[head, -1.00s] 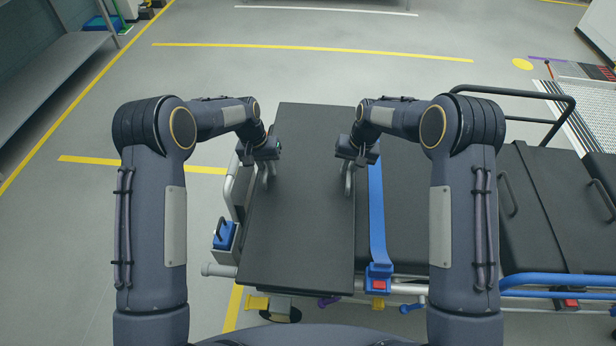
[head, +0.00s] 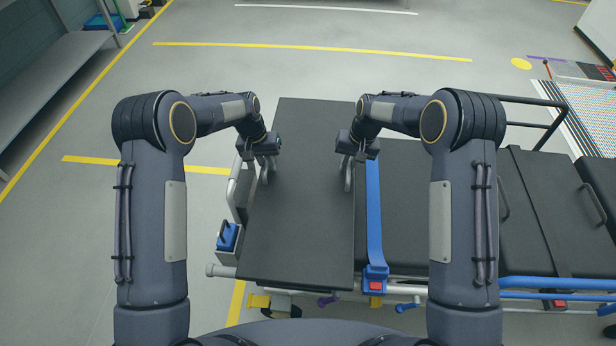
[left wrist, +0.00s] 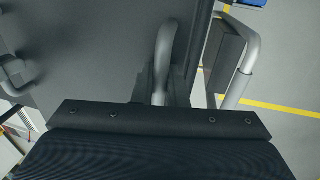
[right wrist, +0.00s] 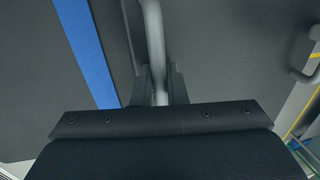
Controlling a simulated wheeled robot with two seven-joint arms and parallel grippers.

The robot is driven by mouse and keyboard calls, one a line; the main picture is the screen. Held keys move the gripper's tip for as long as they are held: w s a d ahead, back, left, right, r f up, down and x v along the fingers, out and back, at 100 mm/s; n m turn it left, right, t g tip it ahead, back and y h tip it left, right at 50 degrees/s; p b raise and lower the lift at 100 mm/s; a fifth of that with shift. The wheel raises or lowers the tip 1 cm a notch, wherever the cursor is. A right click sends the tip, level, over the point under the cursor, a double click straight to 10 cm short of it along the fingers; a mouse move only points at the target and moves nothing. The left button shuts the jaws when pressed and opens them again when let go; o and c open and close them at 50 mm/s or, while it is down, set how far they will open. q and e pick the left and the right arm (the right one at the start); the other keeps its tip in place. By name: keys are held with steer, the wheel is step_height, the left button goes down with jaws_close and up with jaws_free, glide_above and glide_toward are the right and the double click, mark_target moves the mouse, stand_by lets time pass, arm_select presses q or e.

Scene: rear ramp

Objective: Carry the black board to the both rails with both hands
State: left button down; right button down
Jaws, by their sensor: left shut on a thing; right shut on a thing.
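The black board (head: 305,200) is a long flat panel with grey handles on its two long sides. It lies over the left end of a stretcher; I cannot tell whether it touches it. My left gripper (head: 264,165) is shut on the board's left handle, which shows between the fingers in the left wrist view (left wrist: 163,60). My right gripper (head: 348,168) is shut on the right handle, also seen in the right wrist view (right wrist: 154,50). Grey tube rails (head: 222,271) show at the stretcher's left end and near side. The part under the board is hidden.
The stretcher's black pads (head: 405,210) extend right, with a blue strap (head: 375,215) close beside the board. A raised black side bar (head: 535,101) stands at the far side. A grey shelf (head: 50,75) stands far left. Floor left of the stretcher is clear.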

arm_select(q)
steer(key=shift+w+r, duration=0.1)
steer(key=shift+r, duration=0.35)
arm_select(e)
steer(key=shift+r, duration=0.4)
